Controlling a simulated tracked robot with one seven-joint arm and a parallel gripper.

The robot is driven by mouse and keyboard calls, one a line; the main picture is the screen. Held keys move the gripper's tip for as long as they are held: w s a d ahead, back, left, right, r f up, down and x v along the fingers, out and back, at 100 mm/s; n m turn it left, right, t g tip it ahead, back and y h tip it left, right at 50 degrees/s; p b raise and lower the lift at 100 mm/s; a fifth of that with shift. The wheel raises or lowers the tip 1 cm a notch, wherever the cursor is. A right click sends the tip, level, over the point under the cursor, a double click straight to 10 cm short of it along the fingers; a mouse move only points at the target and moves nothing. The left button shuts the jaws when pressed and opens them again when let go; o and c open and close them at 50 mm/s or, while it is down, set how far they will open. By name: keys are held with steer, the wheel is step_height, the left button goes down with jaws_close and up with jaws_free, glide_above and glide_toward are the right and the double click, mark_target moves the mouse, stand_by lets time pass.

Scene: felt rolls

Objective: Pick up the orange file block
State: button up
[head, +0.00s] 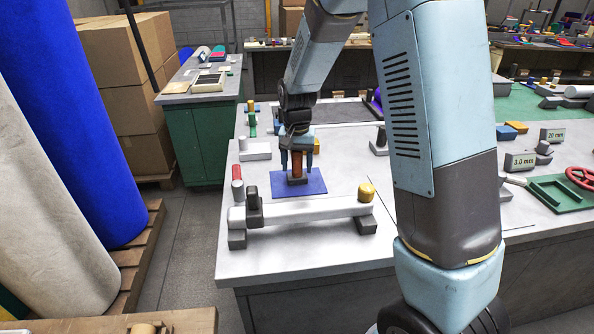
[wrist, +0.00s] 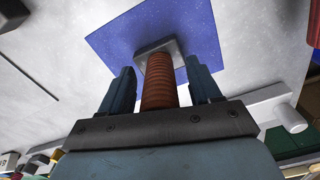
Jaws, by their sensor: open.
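A rust-orange ribbed upright handle (head: 297,168) on a dark square base (head: 297,180) stands on a blue sheet (head: 318,186); it looks like the orange file block. The handle (wrist: 159,82) and its grey base (wrist: 148,50) also show in the wrist view. My gripper (head: 297,160) points down at it with its fingers on either side of the handle. In the wrist view my gripper (wrist: 162,90) is open, with a gap between each finger and the handle. Part of the handle is hidden by my gripper.
A yellow-orange block (head: 316,146) is just behind my gripper. Bare table (head: 350,250) lies in front.

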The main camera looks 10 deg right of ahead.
mark_target(297, 152)
steer(key=shift+c, duration=0.3)
jaws_close()
steer(key=shift+r, duration=0.55)
steer(key=r, duration=0.2)
steer(key=shift+s+r, duration=0.2)
steer(key=shift+r, duration=0.15)
steer(key=s+d+r, duration=0.2)
steer(key=s+r, duration=0.7)
steer(key=s, duration=0.4)
steer(key=shift+s+d+r, duration=0.15)
steer(key=shift+d, duration=0.2)
steer(key=shift+a, duration=0.1)
